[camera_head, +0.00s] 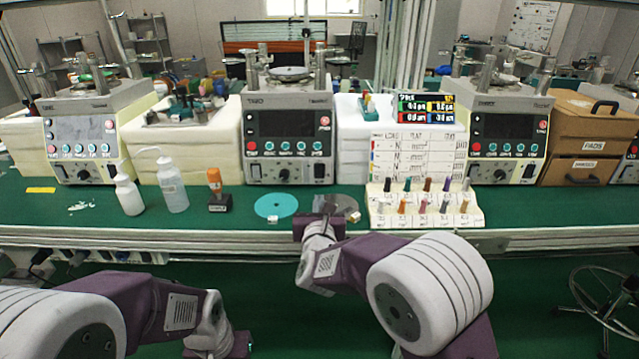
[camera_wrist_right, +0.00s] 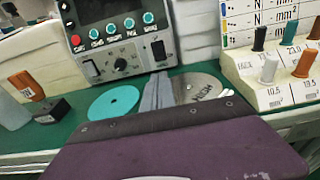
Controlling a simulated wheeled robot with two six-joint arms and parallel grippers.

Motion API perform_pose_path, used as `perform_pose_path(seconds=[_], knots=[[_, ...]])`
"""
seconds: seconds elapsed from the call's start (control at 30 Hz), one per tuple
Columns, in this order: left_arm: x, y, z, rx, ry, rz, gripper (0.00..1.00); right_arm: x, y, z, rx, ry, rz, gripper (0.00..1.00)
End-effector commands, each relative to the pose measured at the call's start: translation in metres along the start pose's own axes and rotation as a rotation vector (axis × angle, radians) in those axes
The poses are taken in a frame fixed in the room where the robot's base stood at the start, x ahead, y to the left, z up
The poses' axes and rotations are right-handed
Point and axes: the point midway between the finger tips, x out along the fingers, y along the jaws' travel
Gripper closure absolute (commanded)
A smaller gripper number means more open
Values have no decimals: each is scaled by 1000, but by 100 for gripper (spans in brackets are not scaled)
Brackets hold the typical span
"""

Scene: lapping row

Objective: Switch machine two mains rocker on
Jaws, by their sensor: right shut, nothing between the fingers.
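Machine two is the middle lapping machine (camera_head: 288,125), with a dark screen, a row of teal buttons and a knob on its front panel. Its black mains rocker (camera_head: 319,171) is at the lower right of the panel; it also shows in the right wrist view (camera_wrist_right: 158,50). I cannot tell which way the rocker is tipped. My right gripper (camera_head: 327,203) is shut and empty, in front of the machine above the bench's front. In the wrist view its fingertips (camera_wrist_right: 159,78) point toward the panel, below the rocker and apart from it. My left gripper (camera_head: 240,344) shows only partly, low below the bench edge.
A teal disc (camera_head: 276,206) and a grey disc (camera_head: 345,207) lie on the green bench. An orange-handled tool (camera_head: 216,188) and white bottles (camera_head: 172,187) stand left. Similar machines flank machine two.

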Motion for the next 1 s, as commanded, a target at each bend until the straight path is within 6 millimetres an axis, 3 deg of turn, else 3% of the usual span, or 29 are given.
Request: perform_pose_path(seconds=[0.5,0.7,1.0], knots=[[3,0,0,0,0,0,64,106,-1,-1,-1,0,-1,100],[2,0,0,0,0,0,64,124,-1,0,-1,-1,-1,100],[2,0,0,0,0,0,64,126,-1,-1,-1,0,0,100]])
